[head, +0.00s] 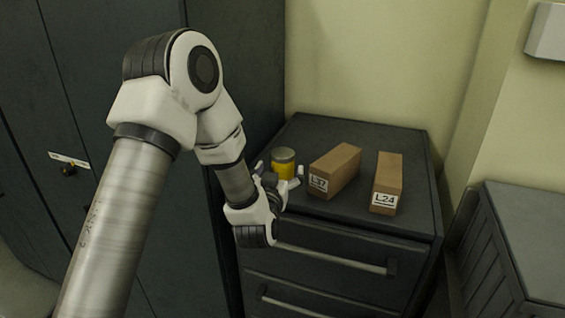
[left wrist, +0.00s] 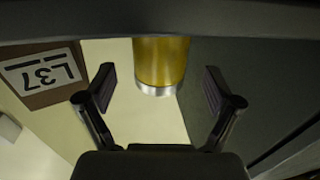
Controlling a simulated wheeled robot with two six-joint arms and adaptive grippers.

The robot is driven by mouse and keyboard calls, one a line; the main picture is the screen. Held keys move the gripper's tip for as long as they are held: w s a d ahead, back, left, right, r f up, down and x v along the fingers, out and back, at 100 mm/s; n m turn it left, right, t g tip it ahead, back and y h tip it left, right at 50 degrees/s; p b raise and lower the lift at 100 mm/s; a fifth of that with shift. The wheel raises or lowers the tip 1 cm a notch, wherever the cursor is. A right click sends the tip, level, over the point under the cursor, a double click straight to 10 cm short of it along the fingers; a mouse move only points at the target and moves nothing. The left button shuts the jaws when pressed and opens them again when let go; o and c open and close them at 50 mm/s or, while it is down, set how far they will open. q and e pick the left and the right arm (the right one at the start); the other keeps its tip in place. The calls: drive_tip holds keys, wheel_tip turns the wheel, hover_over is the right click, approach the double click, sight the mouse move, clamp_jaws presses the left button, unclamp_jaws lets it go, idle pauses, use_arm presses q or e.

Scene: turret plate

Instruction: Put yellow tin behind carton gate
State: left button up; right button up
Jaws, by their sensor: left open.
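The yellow tin (head: 283,170) with a grey lid stands upright on top of the dark drawer cabinet (head: 330,128), left of the cartons. Carton L37 (head: 337,168) and carton L24 (head: 387,180) stand on the same top, with a narrow gap between them. My left gripper (head: 280,174) is open at the tin, on its near side. Carton L37 (left wrist: 45,75) shows at the left there. My right gripper is not in view.
A tall dark cabinet (head: 235,60) rises at the left of the drawer cabinet. A pale wall (head: 380,60) is behind. The top behind the cartons is clear. A dark slatted unit (head: 520,240) stands at the right.

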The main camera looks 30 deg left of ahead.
sight(280, 170)
use_arm(q)
drive_tip(key=x, duration=0.3)
drive_tip(key=shift+f, duration=0.35)
drive_tip(key=shift+s+r, duration=0.15)
drive_tip(key=shift+s, duration=0.05)
drive_tip(key=shift+s+d+r, duration=0.1)
drive_tip(key=c, duration=0.5)
clamp_jaws()
